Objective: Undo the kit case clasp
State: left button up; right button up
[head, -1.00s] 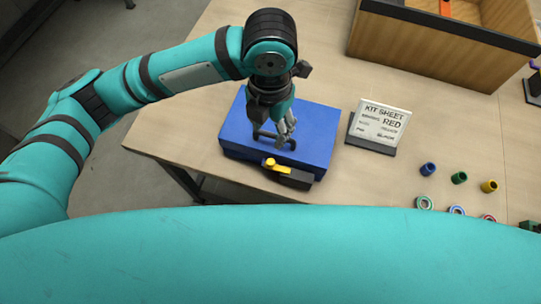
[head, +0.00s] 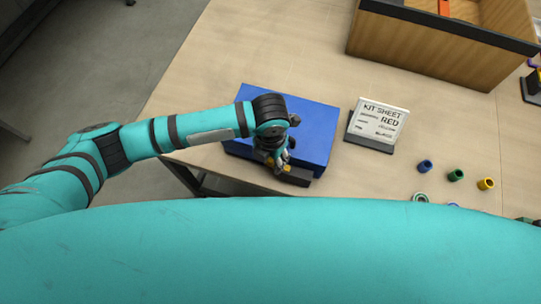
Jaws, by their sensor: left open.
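The blue kit case (head: 315,127) lies shut on the table near its front edge. My left gripper (head: 283,168) is open at the front side of the case, over the place of the yellow clasp (head: 287,169). The gripper hides most of the clasp, and only a little yellow shows between the fingers. I cannot tell whether the fingers touch it. My right gripper is out of view.
A kit sheet stand (head: 377,125) is right of the case. Small blue (head: 425,166), green (head: 456,175) and yellow (head: 486,183) cylinders stand farther right. A wooden bin (head: 435,52) is at the back right. The table left of the case is clear.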

pick_arm(q)
jog(key=shift+f, duration=0.25)
grip_shut()
jog(key=shift+r, duration=0.1)
jog(key=s+d+n+p, duration=0.3)
jog(key=s+n+p, duration=0.2)
jog(key=n+p, duration=0.8)
jog(key=shift+s+n+p, duration=0.2)
jog(key=shift+n+p, duration=0.15)
jog(key=shift+n, duration=2.05)
jog(key=shift+d, duration=0.15)
